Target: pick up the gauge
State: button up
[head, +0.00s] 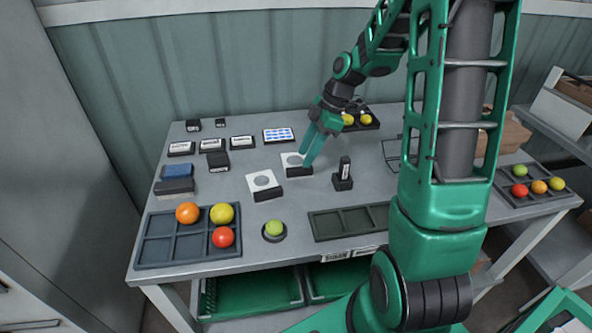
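No thing in view can be read for certain as the gauge. A small dark upright device with a pale label (344,167) stands in a black holder (342,183) near the table's middle. Two white square plates with grey round marks lie to its left, one nearer (262,180) and one farther (288,158), each with a black block at its front. My gripper (306,162) points down over the farther plate and partly covers it, left of the upright device. Its fingers overlap in this view, so its opening and any contact are unclear.
An empty compartment tray (325,227) lies at the front middle. Labelled blocks (241,142) line the back left. My arm hides part of the table's right.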

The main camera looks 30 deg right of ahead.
aim_at(299, 167)
jog(key=shift+x, duration=2.3)
jog(key=shift+w+d, duration=0.1)
grip_shut()
jog(key=shift+r, duration=0.1)
